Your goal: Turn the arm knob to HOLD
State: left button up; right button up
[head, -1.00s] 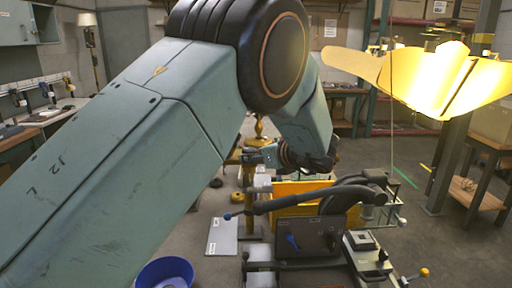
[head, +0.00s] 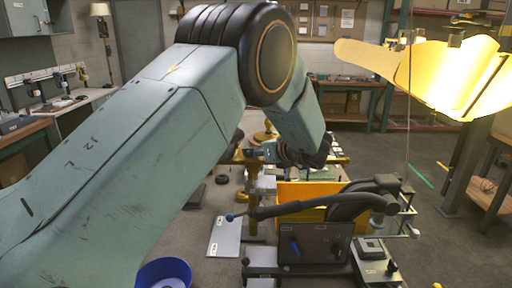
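My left arm comes in from the left and bends down over the bench. Its dark wrist end, with the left gripper (head: 284,153), is small and partly hidden behind the forearm, so its fingers cannot be made out. A dark panel (head: 322,243) in the lower middle carries a blue handle-like knob (head: 295,246); I cannot read any HOLD mark or tell its setting. The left gripper appears beyond the panel, apart from the knob. My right gripper is not seen.
A grey plate (head: 225,237) and a blue bowl (head: 163,273) lie at lower left. Open floor shows at right.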

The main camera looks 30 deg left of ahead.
pick_arm(q)
jog(key=x, duration=0.2)
jog(key=shift+w+a+f, duration=0.15)
jog(key=shift+w+f, duration=0.15)
jog(key=shift+s+r, duration=0.15)
jog(key=c, duration=0.9)
